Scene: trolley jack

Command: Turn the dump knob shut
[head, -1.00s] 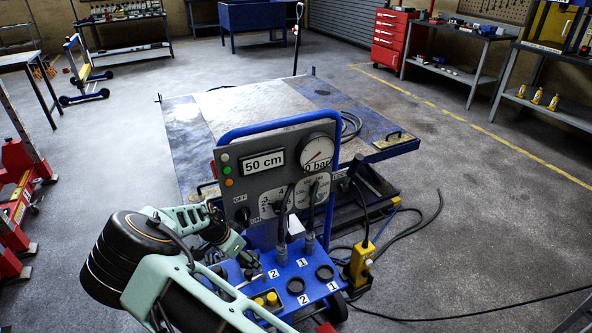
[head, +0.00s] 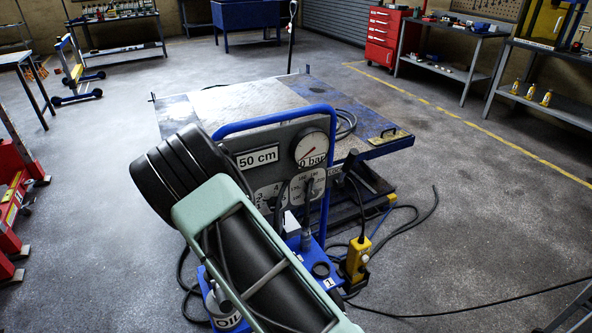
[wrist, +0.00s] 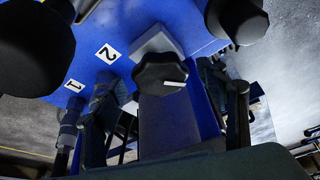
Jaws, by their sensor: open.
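The dump knob, which I take to be the black lobed knob (wrist: 160,72) with a short white mark, is in the middle of the wrist view, in front of a pale grey block (wrist: 157,42). The white mark lies nearly level, to the right of the knob's middle. My gripper (wrist: 162,90) is open, with one dark finger to each side of the knob in the picture. I cannot tell whether either finger touches it. In the head view my arm hides the gripper and the knob. The blue control trolley (head: 328,170) stands upright beyond my arm.
The trolley's panel has a 50 cm display (head: 258,157) and a gauge (head: 311,148). Labels 2 (wrist: 108,53) and 1 (wrist: 74,86) lie left of the knob. Dark round parts crowd the upper corners. A yellow box (head: 357,257) and loose cables lie to the right; a platform (head: 240,103) stands behind.

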